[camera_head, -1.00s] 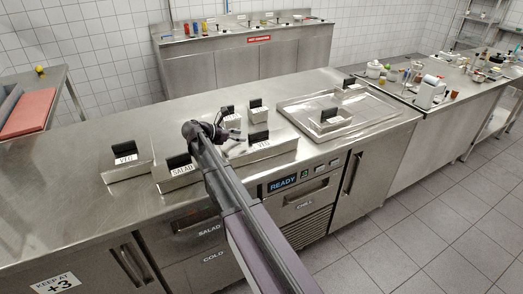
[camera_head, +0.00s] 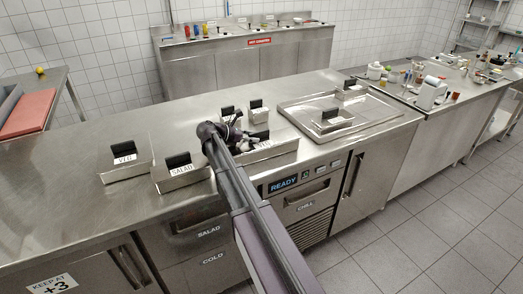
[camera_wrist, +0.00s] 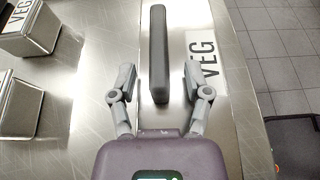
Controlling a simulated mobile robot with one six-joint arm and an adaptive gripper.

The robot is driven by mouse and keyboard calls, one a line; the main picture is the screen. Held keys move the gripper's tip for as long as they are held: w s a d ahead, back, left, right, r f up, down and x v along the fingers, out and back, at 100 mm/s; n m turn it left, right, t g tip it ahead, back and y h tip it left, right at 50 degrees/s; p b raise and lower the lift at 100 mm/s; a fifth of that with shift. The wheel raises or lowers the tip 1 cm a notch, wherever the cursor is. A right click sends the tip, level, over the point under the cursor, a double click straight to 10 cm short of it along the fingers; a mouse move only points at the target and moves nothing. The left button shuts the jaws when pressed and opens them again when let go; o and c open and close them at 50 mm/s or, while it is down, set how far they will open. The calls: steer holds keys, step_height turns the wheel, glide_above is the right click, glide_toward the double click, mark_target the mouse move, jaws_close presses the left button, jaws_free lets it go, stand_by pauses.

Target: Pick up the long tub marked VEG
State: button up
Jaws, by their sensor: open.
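The long steel tub marked VEG (camera_head: 280,151) stands near the front of the counter, with a black upright handle along its top. My gripper (camera_head: 249,141) is over it and hides part of its label and handle in the head view. In the wrist view the tub's VEG label (camera_wrist: 203,60) lies right of the black handle (camera_wrist: 158,50). My open gripper (camera_wrist: 158,80) has one finger on each side of the handle, with gaps on both sides. The jaws hold nothing. How high the fingertips are against the handle is hard to tell.
A shorter VEG tub (camera_head: 125,163) and a SALAD tub (camera_head: 182,174) stand to the left. Small tubs (camera_head: 258,112) stand just behind; a small VEG tub (camera_wrist: 27,28) shows in the wrist view. A tray (camera_head: 300,106) with tubs lies right. The counter's left part is clear.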

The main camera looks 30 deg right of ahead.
stand_by(0.5)
jaws_close()
steer(key=shift+r, duration=0.2)
step_height(320, 180, up, 4)
steer(key=p, duration=0.4)
steer(key=shift+f, duration=0.2)
steer(key=s+d+r+p, duration=0.1)
steer(key=s+d, duration=1)
steer(key=shift+s, duration=0.4)
steer(key=shift+a, duration=0.1)
